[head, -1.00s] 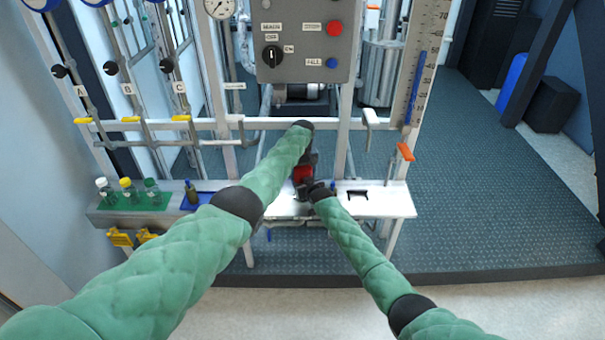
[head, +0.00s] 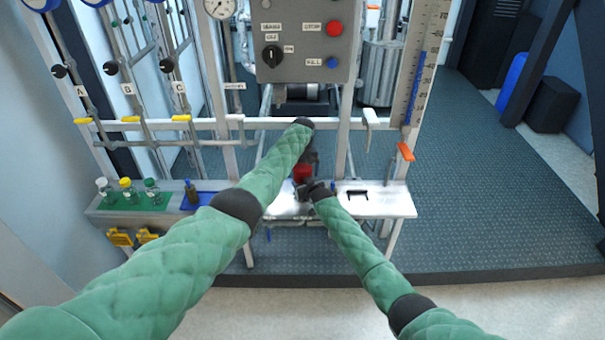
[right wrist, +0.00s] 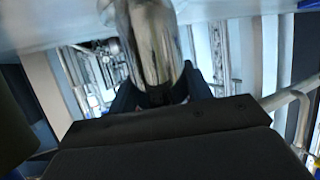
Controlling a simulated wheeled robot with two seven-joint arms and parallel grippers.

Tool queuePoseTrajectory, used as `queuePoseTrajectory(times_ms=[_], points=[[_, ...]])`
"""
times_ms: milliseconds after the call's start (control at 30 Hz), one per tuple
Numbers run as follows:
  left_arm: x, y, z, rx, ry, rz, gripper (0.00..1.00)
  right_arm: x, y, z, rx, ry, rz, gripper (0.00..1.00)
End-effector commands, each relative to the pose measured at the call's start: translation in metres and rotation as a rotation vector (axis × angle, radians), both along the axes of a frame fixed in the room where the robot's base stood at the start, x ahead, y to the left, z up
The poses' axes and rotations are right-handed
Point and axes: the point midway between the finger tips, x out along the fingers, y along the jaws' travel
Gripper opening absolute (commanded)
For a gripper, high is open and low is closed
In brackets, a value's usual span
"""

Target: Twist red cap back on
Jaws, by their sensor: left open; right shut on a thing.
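The red cap (head: 302,173) shows in the head view above the white shelf, in the gap between my two grippers. My left gripper (head: 307,168) is open and points down over the cap from above; whether its fingers touch the cap is hidden. My right gripper (head: 305,190) is just below the cap. In the right wrist view the right gripper (right wrist: 160,95) is shut on a shiny metal cylinder (right wrist: 153,45). I cannot tell whether the cap sits on the cylinder.
The white shelf (head: 390,203) has a black bracket-like piece (head: 358,194) to the right. At left, several capped bottles stand in a green rack (head: 138,201), beside a blue tray (head: 203,200). A grey control panel (head: 305,40) hangs above.

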Motion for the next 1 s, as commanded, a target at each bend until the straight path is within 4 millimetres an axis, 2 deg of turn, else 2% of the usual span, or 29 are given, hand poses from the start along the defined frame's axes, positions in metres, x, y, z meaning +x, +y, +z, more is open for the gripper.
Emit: queuePoseTrajectory(times_ms=[300, 600, 633, 700, 1000], points=[[0.0, 0.0, 0.033, -0.001, -0.001, 0.0, 0.87, -0.001, -0.001, -0.002, -0.001, 0.003, -0.001, 0.0], [0.0, 0.0, 0.036, 0.0, 0.0, 0.0, 0.87, -0.001, -0.001, -0.002, -0.001, 0.003, -0.001, 0.0], [0.0, 0.0, 0.036, 0.0, 0.0, 0.001, 0.83, -0.001, -0.001, -0.002, -0.001, 0.003, -0.001, 0.0], [0.0, 0.0, 0.037, -0.001, 0.0, 0.008, 0.83, -0.001, -0.001, -0.002, -0.001, 0.003, -0.001, 0.0], [0.0, -0.001, 0.063, -0.001, 0.0, 0.216, 0.83, -0.001, -0.001, -0.002, -0.001, 0.003, -0.001, 0.0]])
